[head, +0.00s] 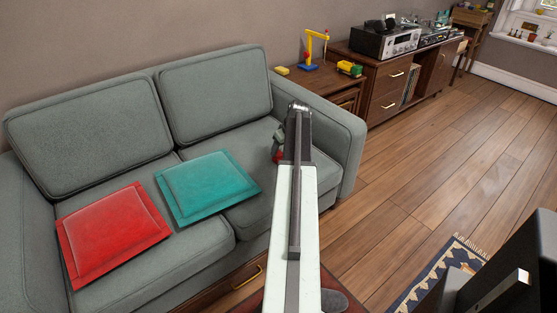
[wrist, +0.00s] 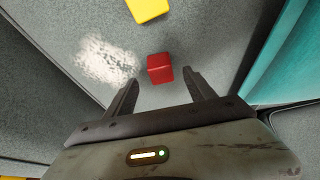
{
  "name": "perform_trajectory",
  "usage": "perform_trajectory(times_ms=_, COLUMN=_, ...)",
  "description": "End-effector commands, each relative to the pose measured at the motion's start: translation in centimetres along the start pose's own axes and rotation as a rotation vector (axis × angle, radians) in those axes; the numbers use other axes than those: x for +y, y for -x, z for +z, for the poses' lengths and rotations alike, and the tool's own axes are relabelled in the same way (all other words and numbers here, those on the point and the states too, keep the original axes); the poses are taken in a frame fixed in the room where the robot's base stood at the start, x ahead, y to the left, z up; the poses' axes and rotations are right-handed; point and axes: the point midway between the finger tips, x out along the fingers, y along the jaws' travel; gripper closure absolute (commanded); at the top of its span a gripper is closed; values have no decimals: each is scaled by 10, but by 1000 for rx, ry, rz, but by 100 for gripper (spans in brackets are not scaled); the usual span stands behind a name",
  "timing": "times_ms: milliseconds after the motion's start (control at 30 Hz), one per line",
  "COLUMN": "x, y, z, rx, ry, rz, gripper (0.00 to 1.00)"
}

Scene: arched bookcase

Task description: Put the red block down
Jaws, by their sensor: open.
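The red block (wrist: 160,68) shows in the wrist view, apparently resting on the grey sofa fabric (wrist: 75,25). My gripper (wrist: 160,77) is open, with one finger on each side of the block near the fingertips. Gaps show between the block and both fingers. In the head view my gripper (head: 279,148) is low over the right end of the grey sofa (head: 232,215), partly behind my arm. A small bit of red (head: 278,158) shows at its tip there; most of it is hidden.
A yellow block (wrist: 149,9) lies beyond the red block, beside a whitish patch (wrist: 105,60). A teal cushion (head: 208,187) and a red cushion (head: 112,230) lie on the sofa. The sofa's right armrest (head: 345,140) rises beside my arm. A side table (head: 325,82) holds toys.

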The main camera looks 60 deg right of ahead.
Motion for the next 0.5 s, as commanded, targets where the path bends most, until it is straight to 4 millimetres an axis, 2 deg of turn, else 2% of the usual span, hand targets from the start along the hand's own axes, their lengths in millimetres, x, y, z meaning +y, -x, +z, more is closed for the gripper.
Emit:
perform_trajectory(times_ms=267, x=0, y=-48, z=3, rx=1, ry=0, rz=0, gripper=36)
perform_trajectory(times_ms=500, x=-1, y=-49, z=0, rx=1, ry=0, rz=0, gripper=36)
